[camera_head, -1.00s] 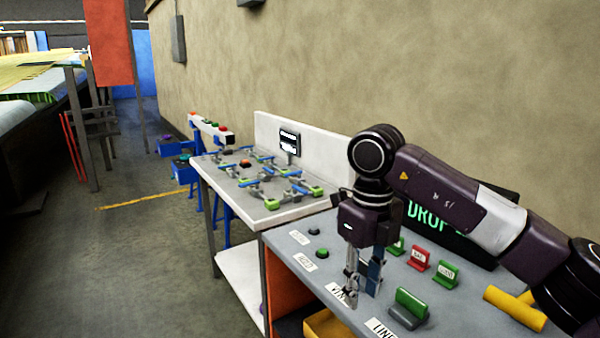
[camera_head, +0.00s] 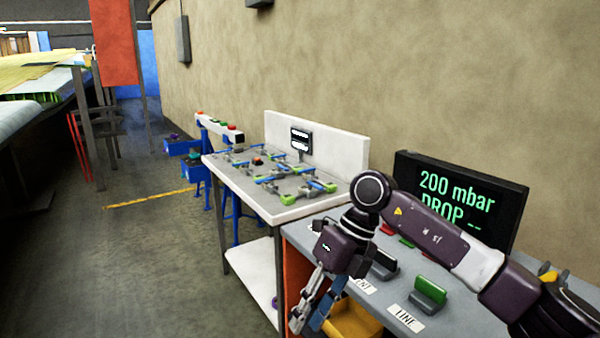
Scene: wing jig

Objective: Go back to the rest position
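My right gripper (camera_head: 310,318) hangs at the front left edge of the grey bench (camera_head: 335,235), tilted down and to the left. Its two fingers, one silver and one bluish, show a gap between them, and I see nothing held there. It overlaps the bench front and the yellow bin in the picture; contact cannot be told. My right arm reaches in from the right, across the bench and partly in front of the display. My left gripper is not in view.
The grey bench carries a dark display (camera_head: 462,190) reading "200 mbar DROP", a green block (camera_head: 430,289) and labels. A yellow bin (camera_head: 355,318) sits below. A white table (camera_head: 270,212) with blue and green fixtures stands behind.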

